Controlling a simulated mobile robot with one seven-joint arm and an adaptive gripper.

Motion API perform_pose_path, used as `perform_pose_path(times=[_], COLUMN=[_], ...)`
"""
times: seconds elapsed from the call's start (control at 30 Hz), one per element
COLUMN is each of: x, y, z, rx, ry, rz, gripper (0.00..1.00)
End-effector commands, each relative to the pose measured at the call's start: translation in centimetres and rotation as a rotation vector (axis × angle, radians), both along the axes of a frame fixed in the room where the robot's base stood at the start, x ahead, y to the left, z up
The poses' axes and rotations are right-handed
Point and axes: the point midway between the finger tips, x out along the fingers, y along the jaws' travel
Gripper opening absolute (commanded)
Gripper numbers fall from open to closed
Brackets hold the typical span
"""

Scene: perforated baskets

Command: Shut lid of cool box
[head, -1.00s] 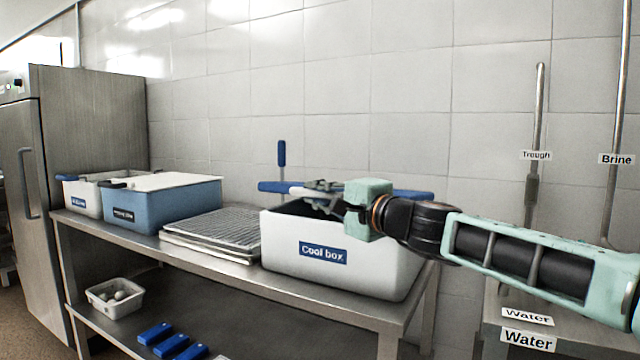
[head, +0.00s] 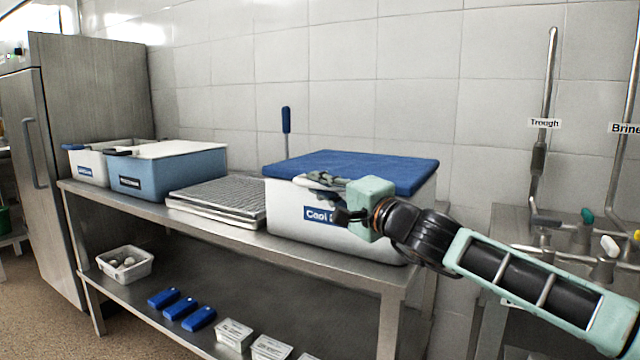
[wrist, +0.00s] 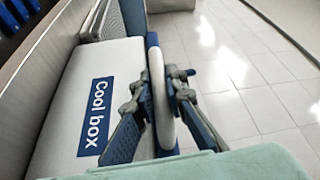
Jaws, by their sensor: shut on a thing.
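The white cool box (head: 290,212) stands on the steel table, its blue label facing front. Its blue lid (head: 365,166) lies over the top and covers the opening; I cannot tell whether it sits fully flush. My gripper (head: 322,183) is at the lid's front edge, partly hiding the label. In the wrist view my gripper (wrist: 162,97) has its fingers on either side of a pale bar (wrist: 158,75), which looks like the lid's handle, and is shut on it. The box front (wrist: 100,60) and the blue lid edge (wrist: 152,40) also show there.
Stacked wire racks (head: 218,198) and a blue container (head: 170,172) stand left of the box on the table (head: 340,272). A lower shelf holds a small white basket (head: 125,262) and blue blocks (head: 180,307). Sink taps (head: 586,215) stand at right.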

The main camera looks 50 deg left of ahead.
Motion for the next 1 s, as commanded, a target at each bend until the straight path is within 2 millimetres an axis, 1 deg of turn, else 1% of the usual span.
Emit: perform_pose_path(times=[0.03,0.4,0.43,0.5,0.87,1.0], x=[-0.72,-0.55,-0.54,-0.51,-0.28,-0.24], y=[0.2,0.21,0.22,0.23,0.09,-0.68], z=[-0.6,-1.03,-1.06,-1.09,-0.8,-0.8], rx=[-0.005,-0.011,-0.011,-0.011,-0.009,-0.009], ry=[0.0,0.002,0.002,0.002,0.001,0.001], rz=[0.013,0.011,0.011,0.009,0.005,0.004], gripper=[0.0,0.0,0.14,0.2,0.2,0.2])
